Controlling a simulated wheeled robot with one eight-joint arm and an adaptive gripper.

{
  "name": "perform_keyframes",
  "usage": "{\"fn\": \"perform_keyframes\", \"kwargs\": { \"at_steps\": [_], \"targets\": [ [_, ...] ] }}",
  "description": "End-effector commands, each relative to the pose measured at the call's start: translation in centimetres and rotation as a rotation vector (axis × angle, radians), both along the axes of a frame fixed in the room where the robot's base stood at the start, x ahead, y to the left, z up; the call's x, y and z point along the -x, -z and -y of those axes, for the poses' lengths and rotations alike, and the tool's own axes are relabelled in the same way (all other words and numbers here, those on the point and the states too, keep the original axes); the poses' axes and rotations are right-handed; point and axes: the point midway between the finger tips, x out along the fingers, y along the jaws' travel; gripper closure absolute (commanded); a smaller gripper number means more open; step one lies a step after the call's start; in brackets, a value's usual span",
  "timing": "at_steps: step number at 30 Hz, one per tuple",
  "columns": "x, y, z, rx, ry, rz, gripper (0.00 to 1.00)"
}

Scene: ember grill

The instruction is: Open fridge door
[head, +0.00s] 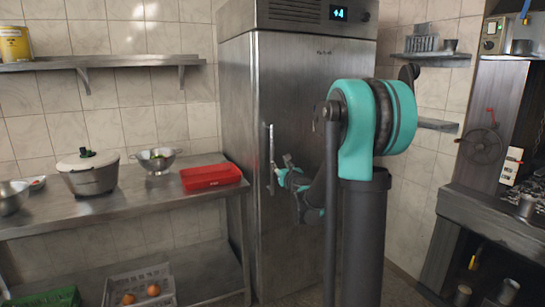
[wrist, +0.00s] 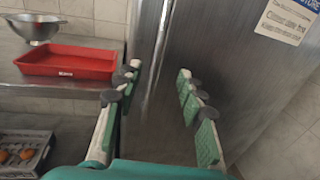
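The tall steel fridge stands in the middle of the head view, and its door (head: 300,110) looks shut. A vertical bar handle (head: 270,160) runs along the door's left side. In the wrist view the handle (wrist: 160,50) runs down between my two fingers. My gripper (wrist: 158,95) is open, with its green-padded fingers apart on either side of the handle in the picture; I see no finger touching it. In the head view my gripper (head: 280,170) is at the handle's height, close to the door.
A steel counter (head: 120,208) stands left of the fridge, with a red tray (head: 211,177) near its right end, a colander (head: 157,162) and a lidded pot (head: 88,173). A crate with eggs (head: 140,285) is below. A grill (head: 500,215) stands at the right.

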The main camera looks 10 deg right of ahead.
Motion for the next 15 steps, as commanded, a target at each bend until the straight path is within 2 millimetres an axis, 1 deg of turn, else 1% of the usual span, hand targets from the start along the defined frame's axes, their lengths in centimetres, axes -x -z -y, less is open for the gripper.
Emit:
{"fn": "perform_keyframes", "kwargs": {
  "at_steps": [1,3,15],
  "targets": [
    [-1.2,0.0,-0.2,0.001,-0.001,0.000,0.61],
    [-2.5,0.0,-0.3,0.002,-0.001,0.000,0.61],
    [-10.2,0.0,-1.2,0.003,-0.001,0.000,0.61]
  ]
}}
